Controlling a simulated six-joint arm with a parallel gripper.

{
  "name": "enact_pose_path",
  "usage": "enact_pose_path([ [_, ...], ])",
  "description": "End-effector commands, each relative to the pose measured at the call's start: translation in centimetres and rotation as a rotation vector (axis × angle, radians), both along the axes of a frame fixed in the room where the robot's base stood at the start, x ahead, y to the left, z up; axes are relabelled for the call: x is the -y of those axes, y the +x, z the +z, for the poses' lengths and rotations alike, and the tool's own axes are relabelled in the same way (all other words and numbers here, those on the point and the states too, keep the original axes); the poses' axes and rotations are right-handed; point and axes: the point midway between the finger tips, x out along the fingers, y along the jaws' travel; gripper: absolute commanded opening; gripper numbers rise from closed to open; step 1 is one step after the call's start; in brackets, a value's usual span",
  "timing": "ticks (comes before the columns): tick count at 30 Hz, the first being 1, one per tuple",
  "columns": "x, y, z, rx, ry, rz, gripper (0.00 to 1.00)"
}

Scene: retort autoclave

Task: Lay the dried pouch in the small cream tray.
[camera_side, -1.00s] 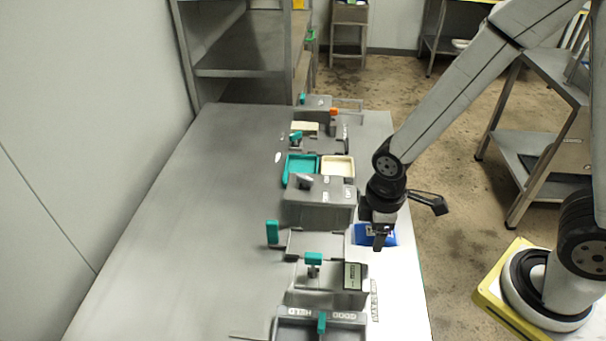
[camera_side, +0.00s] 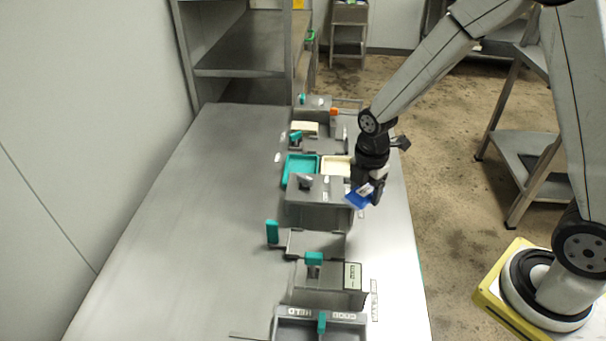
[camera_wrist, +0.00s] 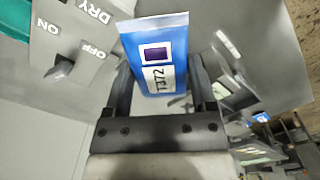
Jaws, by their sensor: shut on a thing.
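The blue pouch (camera_side: 359,197) is held in my gripper (camera_side: 375,192), raised off the table beside the grey dryer box. In the wrist view the pouch (camera_wrist: 157,58) shows a white label reading T372 and a dark square, and it sits between the two fingers of my gripper (camera_wrist: 160,90). The small cream tray (camera_side: 335,165) lies on the table just behind the pouch, next to the teal tray (camera_side: 301,170). My wrist hides part of the cream tray's right side.
The grey box (camera_side: 318,200) with a switch stands in front of the trays; the wrist view shows its DRY, ON and OFF marks (camera_wrist: 75,45). More grey fixtures with teal handles (camera_side: 314,258) line the table in front. The table's left side (camera_side: 190,210) is clear.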

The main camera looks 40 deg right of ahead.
Motion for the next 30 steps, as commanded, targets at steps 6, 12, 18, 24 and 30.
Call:
enact_pose_path([
  [6,2.3,1.8,-0.1,-0.001,0.000,0.180,0.14],
  [12,4.5,3.3,-0.2,-0.001,0.001,0.351,0.14],
  [18,6.8,4.6,-0.3,-0.001,0.001,0.520,0.14],
  [24,8.7,5.6,-0.4,0.000,0.001,0.658,0.14],
  [30,9.7,6.0,-0.4,0.000,0.001,0.731,0.14],
])
